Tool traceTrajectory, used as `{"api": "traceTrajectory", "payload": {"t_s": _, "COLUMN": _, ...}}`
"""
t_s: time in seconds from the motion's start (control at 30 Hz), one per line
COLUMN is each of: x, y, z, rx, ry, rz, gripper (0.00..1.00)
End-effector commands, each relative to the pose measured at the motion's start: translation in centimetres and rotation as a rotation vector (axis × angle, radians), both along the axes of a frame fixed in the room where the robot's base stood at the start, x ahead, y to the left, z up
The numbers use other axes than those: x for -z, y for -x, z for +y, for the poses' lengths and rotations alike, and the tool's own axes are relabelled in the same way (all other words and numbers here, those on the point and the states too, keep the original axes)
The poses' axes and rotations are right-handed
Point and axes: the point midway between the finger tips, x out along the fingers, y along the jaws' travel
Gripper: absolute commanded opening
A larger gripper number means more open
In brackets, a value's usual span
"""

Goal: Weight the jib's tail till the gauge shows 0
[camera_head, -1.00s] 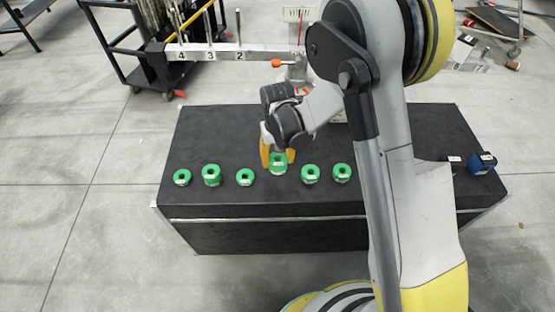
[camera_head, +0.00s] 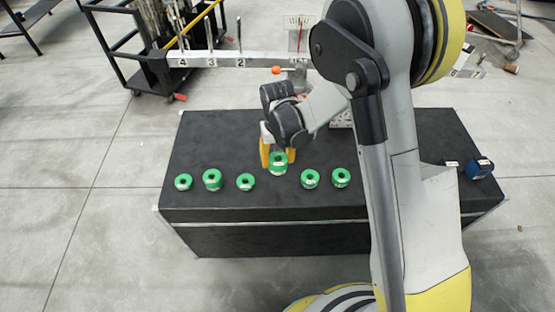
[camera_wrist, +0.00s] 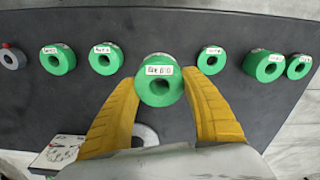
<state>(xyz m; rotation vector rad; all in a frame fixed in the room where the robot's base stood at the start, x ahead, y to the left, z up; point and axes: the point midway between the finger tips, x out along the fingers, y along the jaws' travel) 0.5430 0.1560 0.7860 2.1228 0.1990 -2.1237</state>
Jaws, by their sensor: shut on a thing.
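My gripper (camera_head: 278,158) is shut on a green ring weight (camera_head: 278,169), held between its yellow fingers slightly above the black table. In the wrist view the held ring (camera_wrist: 160,88) carries a white label I cannot read surely. The jib beam (camera_head: 215,58) stretches left above and behind the table, with upright pegs or hooks and the numbers 4, 3 and 2. No green ring shows on it. The gauge (camera_head: 302,22) is a white plate with a red needle near the beam's right end; its reading is too small to tell.
Several green rings (camera_head: 212,178) of differing height stand in a row on the black table (camera_head: 270,232), either side of the held one. A blue block (camera_head: 481,168) sits at the right end. A black cart (camera_head: 130,50) stands behind left.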

Motion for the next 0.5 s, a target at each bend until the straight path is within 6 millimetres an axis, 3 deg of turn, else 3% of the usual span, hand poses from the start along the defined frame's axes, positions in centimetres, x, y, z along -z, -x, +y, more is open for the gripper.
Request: {"api": "traceTrajectory", "payload": {"t_s": 0.5, "x": -3.2, "y": 0.0, "z": 0.0, "rx": 0.000, "ry": 0.000, "rz": 0.000, "gripper": 0.31}}
